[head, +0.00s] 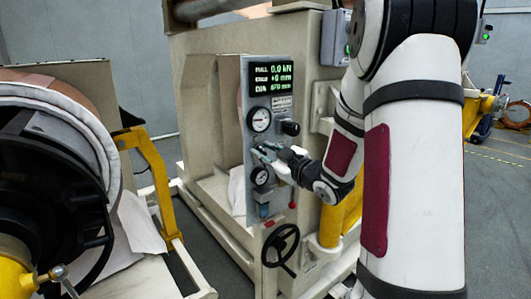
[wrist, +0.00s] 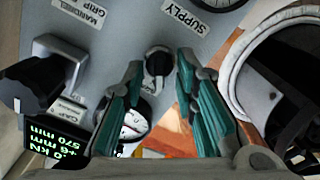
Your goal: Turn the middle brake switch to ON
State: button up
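A small black rotary switch (wrist: 158,62) with a round base sits on the grey control panel (wrist: 125,42). It lies between and just beyond my gripper's teal fingertips. My gripper (wrist: 159,76) is open, with a finger on either side of the switch and visible gaps. I cannot tell whether either tip touches it. No ON or OFF marking is readable. In the head view my gripper (head: 266,153) is at the panel (head: 250,200), between two gauges, and the switch is hidden there.
A black knob (wrist: 35,85) sticks out near the fingers. Gauges (head: 260,119) (head: 260,176) sit above and below my gripper. A display (head: 272,78) tops the panel; a handwheel (head: 280,248) is below. A yellow post (head: 332,222) and coil stand (head: 60,190) flank the panel.

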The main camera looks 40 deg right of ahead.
jog(key=s, duration=1.2)
jog(key=shift+d, duration=0.15)
jog(key=shift+w, duration=0.1)
dwell(0.3)
jog(key=s+a+r+m+g+h+p, duration=0.3)
jog(key=a+r+m+g+h+p, duration=0.25)
jog(key=r+g, duration=0.2)
jog(key=s+a+r+g+y+p, duration=0.1)
jog(key=s+a+g+y+p, duration=0.1)
jog(key=s+a, duration=0.7)
jog(key=s+a+r+m+g+y+p, duration=0.1)
jog(key=s+a+g+y+p, duration=0.2)
jog(key=s+a, duration=0.6)
jog(key=s+g, duration=0.1)
jog(key=s, duration=0.4)
jog(key=shift+a+r+p, duration=0.3)
jog(key=shift+r+p, duration=0.1)
